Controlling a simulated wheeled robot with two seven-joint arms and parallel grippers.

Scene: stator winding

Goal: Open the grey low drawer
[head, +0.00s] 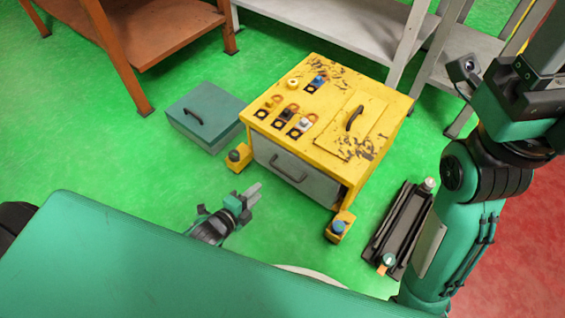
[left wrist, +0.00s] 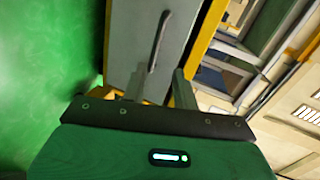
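The grey low drawer (head: 318,187) is in the front of the yellow cabinet (head: 325,158), its face looking about level with the cabinet front. Its dark bar handle (head: 287,170) is on that face and also shows in the left wrist view (left wrist: 160,42). My left gripper (head: 257,191) is in front of the drawer, to the lower left of the handle and apart from it. In the left wrist view my left gripper's fingers (left wrist: 159,88) are spread and empty, with the handle ahead, roughly in line with the gap. My right arm is at the right; its gripper does not show.
A teal box (head: 205,112) with a handle stands left of the cabinet. A dark rack (head: 399,228) lies on the floor to its right. Yellow feet with knobs (head: 338,227) jut out in front. Shelves (head: 325,32) stand behind. Green floor is free before the drawer.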

